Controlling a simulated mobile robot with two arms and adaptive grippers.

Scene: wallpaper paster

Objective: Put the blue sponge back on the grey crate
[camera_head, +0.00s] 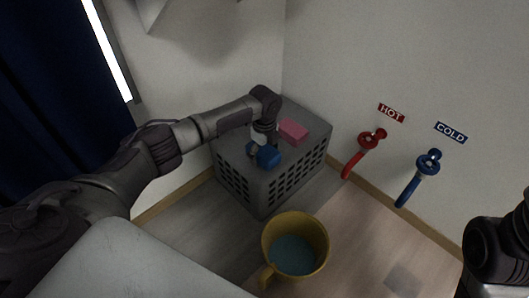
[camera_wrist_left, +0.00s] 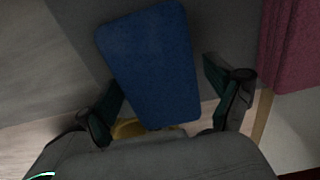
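The blue sponge (camera_head: 268,157) is at the top of the grey crate (camera_head: 235,160), near its front edge. My left gripper (camera_head: 256,147) is directly over the sponge. In the left wrist view the sponge (camera_wrist_left: 155,65) lies between the two spread fingers of my left gripper (camera_wrist_left: 165,85). A gap shows between the sponge and the right-hand finger; the left-hand finger is very close to the sponge's edge. I cannot tell if the sponge's underside fully rests on the crate. Part of my right arm shows at the lower right, but its gripper is out of view.
A pink sponge (camera_head: 293,132) lies on the crate behind the blue one. A red HOT tap (camera_head: 372,136) and a blue COLD tap (camera_head: 428,162) are on the right wall.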

